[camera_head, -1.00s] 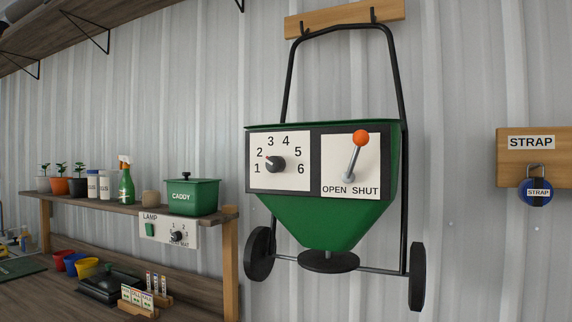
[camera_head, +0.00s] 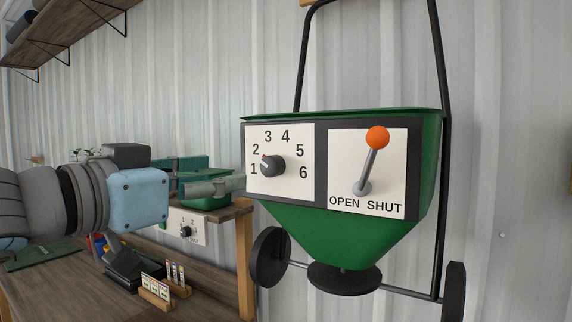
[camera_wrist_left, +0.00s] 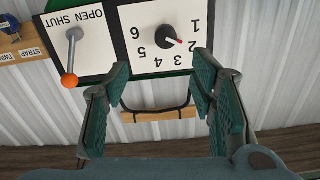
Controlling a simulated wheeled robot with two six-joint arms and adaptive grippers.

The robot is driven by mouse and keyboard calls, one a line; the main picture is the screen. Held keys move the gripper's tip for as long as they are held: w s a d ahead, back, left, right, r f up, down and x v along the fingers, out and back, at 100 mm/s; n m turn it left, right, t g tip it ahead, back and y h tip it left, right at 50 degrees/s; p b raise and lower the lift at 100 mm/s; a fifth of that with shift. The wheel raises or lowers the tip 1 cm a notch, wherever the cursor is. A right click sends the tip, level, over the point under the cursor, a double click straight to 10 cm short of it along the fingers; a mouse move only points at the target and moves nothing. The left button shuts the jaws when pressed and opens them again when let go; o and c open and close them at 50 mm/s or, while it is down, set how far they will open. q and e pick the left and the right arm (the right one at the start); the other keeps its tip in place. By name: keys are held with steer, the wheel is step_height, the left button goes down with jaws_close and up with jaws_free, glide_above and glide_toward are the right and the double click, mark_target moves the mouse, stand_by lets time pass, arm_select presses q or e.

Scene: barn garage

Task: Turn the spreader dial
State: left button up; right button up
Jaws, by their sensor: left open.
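The spreader dial (camera_head: 272,166) is a dark round knob on a white plate numbered 1 to 6, on the left of the green spreader (camera_head: 330,235). Its red mark points towards 2. In the left wrist view the dial (camera_wrist_left: 168,38) appears upside down, beyond the fingers. My left gripper (camera_head: 222,176) is open and empty, to the left of the dial and apart from it. In the left wrist view its teal-padded fingers (camera_wrist_left: 158,82) stand wide apart. The OPEN/SHUT lever (camera_head: 370,160) with an orange ball is right of the dial. My right gripper is out of view.
The spreader hangs against a corrugated metal wall. A wooden bench (camera_head: 90,285) with seed packets (camera_head: 158,286) is below left. A green caddy (camera_head: 208,203) on its shelf is partly hidden behind my left gripper.

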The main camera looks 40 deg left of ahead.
arm_select(q)
steer(key=p, duration=0.3)
glide_toward(269, 167)
steer(key=w, duration=0.4)
steer(key=w+p, duration=0.1)
steer(key=w, duration=0.4)
steer(key=shift+w+a, duration=0.2)
steer(key=shift+a, duration=0.2)
steer(key=shift+s+a, duration=0.15)
steer(key=shift+s, duration=0.15)
steer(key=shift+s+r, duration=0.1)
steer(key=shift+c, duration=1.2)
steer(key=c, duration=0.9)
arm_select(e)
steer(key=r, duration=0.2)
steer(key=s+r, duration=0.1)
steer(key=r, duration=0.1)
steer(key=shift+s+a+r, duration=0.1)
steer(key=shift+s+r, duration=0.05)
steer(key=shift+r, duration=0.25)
